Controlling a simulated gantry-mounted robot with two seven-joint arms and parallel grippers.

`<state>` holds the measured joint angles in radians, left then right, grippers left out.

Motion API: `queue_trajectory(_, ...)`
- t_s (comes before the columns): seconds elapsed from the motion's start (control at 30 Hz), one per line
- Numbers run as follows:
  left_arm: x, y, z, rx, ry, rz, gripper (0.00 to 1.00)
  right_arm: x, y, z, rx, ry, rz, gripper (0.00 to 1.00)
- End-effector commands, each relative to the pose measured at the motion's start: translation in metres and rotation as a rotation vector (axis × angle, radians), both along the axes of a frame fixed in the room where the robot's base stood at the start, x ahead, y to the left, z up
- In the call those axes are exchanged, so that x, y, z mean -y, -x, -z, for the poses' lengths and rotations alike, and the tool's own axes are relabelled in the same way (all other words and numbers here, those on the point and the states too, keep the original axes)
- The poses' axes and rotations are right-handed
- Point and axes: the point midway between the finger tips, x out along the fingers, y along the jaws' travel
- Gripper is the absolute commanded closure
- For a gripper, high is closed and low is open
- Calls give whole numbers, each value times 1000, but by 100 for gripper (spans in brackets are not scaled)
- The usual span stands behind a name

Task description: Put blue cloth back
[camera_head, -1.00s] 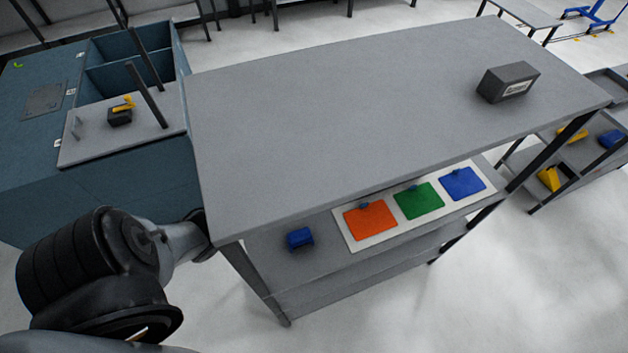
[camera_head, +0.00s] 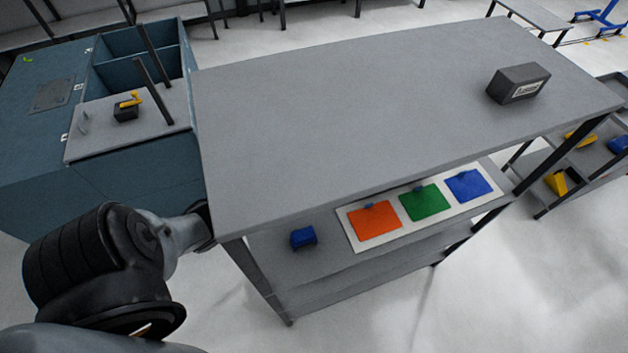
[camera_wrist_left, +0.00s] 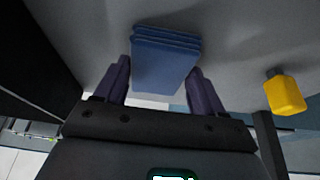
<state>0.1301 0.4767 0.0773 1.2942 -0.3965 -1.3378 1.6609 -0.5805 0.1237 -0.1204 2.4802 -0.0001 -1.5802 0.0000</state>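A folded blue cloth (camera_wrist_left: 165,62) with several layers shows in the left wrist view, between the two fingers of my left gripper (camera_wrist_left: 159,72). The fingers are spread about the cloth's width and lie along its sides. I cannot tell whether they press on it. In the head view, my left arm (camera_head: 120,255) reaches in at the lower left, and its gripper is hidden behind the table corner. A blue square (camera_head: 468,186) lies on a white panel (camera_head: 350,228) on the shelf, beside green (camera_head: 425,204) and orange (camera_head: 374,223) squares. My right gripper is not in view.
A grey table (camera_head: 340,120) has lower shelves and a dark box (camera_head: 518,83) on top. A small blue object (camera_head: 303,237) sits left of the panel. A teal cabinet (camera_head: 130,180) stands left. In the wrist view, a yellow bottle-like object (camera_wrist_left: 285,93) is at right.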

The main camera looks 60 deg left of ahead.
Motion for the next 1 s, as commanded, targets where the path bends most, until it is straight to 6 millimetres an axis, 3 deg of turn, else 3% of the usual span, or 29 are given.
queue_trajectory(0.03,0,0,0,0,0,0,23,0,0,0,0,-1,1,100)
queue_trajectory(0.13,0,0,0,0,0,0,7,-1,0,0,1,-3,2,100)
queue_trajectory(0.17,0,0,0,0,0,0,6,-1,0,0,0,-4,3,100)
queue_trajectory(0.57,2,0,-7,1,1,0,6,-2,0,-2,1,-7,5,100)
queue_trajectory(1.0,29,5,-73,3,3,-1,6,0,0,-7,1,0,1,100)
